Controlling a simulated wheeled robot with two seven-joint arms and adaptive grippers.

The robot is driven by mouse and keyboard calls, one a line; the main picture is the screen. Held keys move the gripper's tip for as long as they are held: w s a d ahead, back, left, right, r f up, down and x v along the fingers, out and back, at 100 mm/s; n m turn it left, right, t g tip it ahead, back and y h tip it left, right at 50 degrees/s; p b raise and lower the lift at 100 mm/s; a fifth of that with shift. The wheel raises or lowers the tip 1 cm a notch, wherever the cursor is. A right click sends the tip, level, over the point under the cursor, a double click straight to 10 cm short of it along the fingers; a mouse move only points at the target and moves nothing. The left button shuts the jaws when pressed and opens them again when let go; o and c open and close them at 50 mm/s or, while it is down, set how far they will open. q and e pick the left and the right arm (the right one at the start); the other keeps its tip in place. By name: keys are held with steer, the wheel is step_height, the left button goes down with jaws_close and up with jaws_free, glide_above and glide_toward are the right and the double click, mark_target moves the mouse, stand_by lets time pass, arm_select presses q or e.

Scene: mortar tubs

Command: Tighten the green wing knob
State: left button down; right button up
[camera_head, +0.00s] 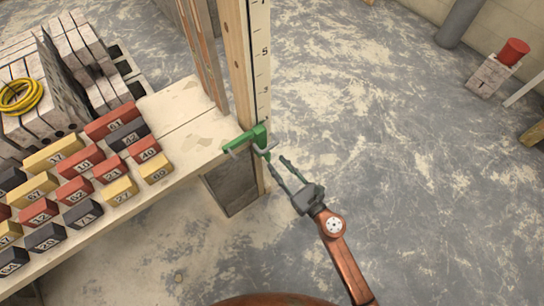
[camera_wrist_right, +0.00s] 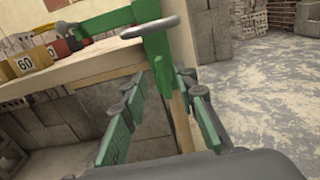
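A green clamp (camera_head: 246,137) sits at the table's corner by the upright wooden post. In the right wrist view the green clamp (camera_wrist_right: 105,22) has a grey rounded piece (camera_wrist_right: 150,26) across it. A green part hanging below that piece looks like the wing knob (camera_wrist_right: 162,66); in the head view it is small and its shape is unclear. My right gripper (camera_head: 276,162) is open, its fingers pointing at the clamp. In the wrist view its green-padded fingers (camera_wrist_right: 164,84) stand apart on either side of the knob's lower end, with no clear contact. My left gripper is not in view.
Numbered red, yellow and dark blocks (camera_head: 75,190) cover the pale table (camera_head: 150,190). The post (camera_head: 246,70) with a marked scale rises behind the clamp. A yellow coil (camera_head: 20,96) lies on grey blocks at left. The floor (camera_head: 400,150) at right is mostly clear.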

mark_target(270, 156)
steer(key=shift+x, duration=2.15)
steer(key=shift+c, duration=0.3)
steer(key=shift+f, duration=0.1)
jaws_close()
